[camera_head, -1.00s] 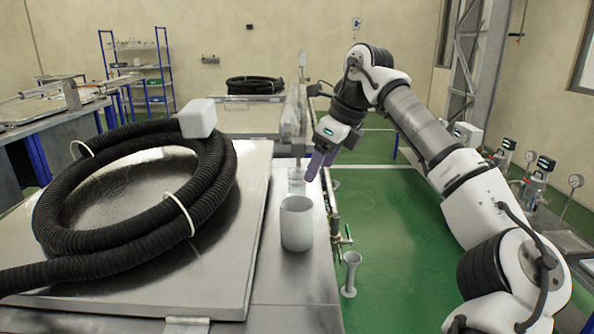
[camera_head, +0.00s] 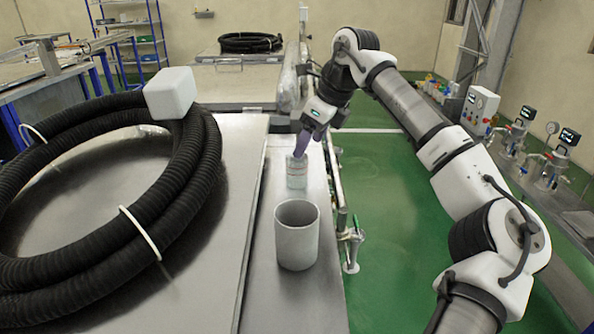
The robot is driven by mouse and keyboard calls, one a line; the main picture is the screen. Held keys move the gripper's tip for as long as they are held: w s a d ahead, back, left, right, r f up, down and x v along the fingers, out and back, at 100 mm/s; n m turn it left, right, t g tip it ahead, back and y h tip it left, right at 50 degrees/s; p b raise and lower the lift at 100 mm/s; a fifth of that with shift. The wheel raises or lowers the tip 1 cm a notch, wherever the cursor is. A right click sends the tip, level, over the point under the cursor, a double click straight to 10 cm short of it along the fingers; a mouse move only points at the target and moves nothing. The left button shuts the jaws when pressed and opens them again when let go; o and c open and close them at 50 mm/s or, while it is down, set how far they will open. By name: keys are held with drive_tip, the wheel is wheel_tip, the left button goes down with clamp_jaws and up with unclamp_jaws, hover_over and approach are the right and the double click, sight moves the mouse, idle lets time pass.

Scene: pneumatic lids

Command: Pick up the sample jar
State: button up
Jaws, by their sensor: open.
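The sample jar (camera_head: 297,173) is a small clear glass jar with reddish marks, standing upright on the narrow metal ledge beside the raised lid plate. My gripper (camera_head: 300,148) points down at the top of the jar, its purple fingers at or just above the rim. The fingers overlap the jar's top in this view, and I cannot tell whether they touch it. The gap between the fingers is not clearly visible. The jar's lower body shows unobstructed on the ledge.
A grey open cup (camera_head: 297,240) stands in front of the jar on the same ledge. A black ribbed hose coil (camera_head: 120,225) with a white block (camera_head: 170,93) lies on the metal plate to the left. Pipe fittings (camera_head: 350,238) line the ledge's right edge. Green floor is free beyond.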

sight(297, 164)
drive_tip(key=shift+a+p+x, duration=0.15)
drive_tip(key=shift+p+x, duration=0.4)
drive_tip(key=shift+x, duration=1.45)
drive_tip(key=shift+a+p+x, duration=0.15)
drive_tip(key=shift+p+x, duration=0.4)
drive_tip(key=shift+x, duration=1.45)
drive_tip(key=shift+r, duration=0.15)
drive_tip(key=c, duration=1.1)
drive_tip(key=shift+o, duration=0.2)
drive_tip(key=shift+r, duration=0.1)
